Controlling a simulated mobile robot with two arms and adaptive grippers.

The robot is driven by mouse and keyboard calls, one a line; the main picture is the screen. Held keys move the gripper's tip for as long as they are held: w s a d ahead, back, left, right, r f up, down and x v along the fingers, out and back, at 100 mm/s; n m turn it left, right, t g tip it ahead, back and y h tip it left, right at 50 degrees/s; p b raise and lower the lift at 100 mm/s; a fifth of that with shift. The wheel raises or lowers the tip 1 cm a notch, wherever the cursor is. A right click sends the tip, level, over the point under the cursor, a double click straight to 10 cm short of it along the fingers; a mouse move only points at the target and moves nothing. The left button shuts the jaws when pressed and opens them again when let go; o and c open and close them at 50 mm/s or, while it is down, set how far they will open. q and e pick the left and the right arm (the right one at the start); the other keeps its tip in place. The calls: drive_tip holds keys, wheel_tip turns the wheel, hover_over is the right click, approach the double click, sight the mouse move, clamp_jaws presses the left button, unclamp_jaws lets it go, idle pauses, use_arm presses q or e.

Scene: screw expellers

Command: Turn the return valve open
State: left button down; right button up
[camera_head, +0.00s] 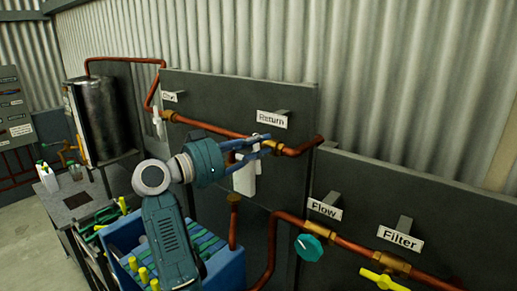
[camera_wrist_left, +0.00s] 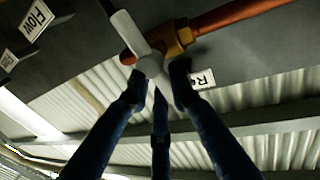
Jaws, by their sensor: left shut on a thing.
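The return valve has a white handle (camera_head: 245,178) below the "Return" label (camera_head: 272,119), on a copper pipe with brass fittings. In the left wrist view the white handle (camera_wrist_left: 129,35) shows between the fingertips of my left gripper (camera_wrist_left: 155,82), beside a brass fitting (camera_wrist_left: 172,37). The gripper is shut on the handle. My right gripper is in neither view.
The pipe runs along a dark panel (camera_head: 185,90). Lower right are a teal flow knob (camera_head: 309,247) and a yellow filter handle (camera_head: 383,281). Another white handle (camera_head: 157,122) is at the left. A blue crate (camera_head: 230,272) stands below my arm.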

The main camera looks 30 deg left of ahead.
use_arm(q)
drive_tip(key=n+b, duration=0.3)
drive_tip(key=shift+a+f+t, duration=0.25)
drive_tip(key=shift+a+t, duration=0.15)
drive_tip(key=n, duration=0.1)
drive_tip(key=n+b, duration=0.1)
drive_tip(key=n, duration=0.1)
drive_tip(key=shift+a+t, duration=0.3)
drive_tip(key=shift+t, duration=0.1)
drive_tip(key=shift+w+a+f+n+t+y+p, duration=0.1)
drive_tip(key=shift+a+f+n+t+y+p, duration=0.45)
drive_tip(key=shift+n, duration=1.8)
drive_tip(key=shift+s+f+n+t+y+p, duration=0.15)
drive_tip(key=shift+n+y+p, duration=0.75)
drive_tip(key=shift+n, duration=1.5)
drive_tip(key=shift+w+a+f+n+t+y+p, duration=0.25)
drive_tip(key=shift+n+y, duration=0.7)
drive_tip(key=shift+n, duration=1.4)
drive_tip(key=shift+s+f, duration=0.1)
drive_tip(key=c, duration=1.6)
unclamp_jaws()
drive_tip(key=v, duration=1.2)
drive_tip(key=shift+a+f, duration=0.1)
drive_tip(key=shift+a, duration=0.05)
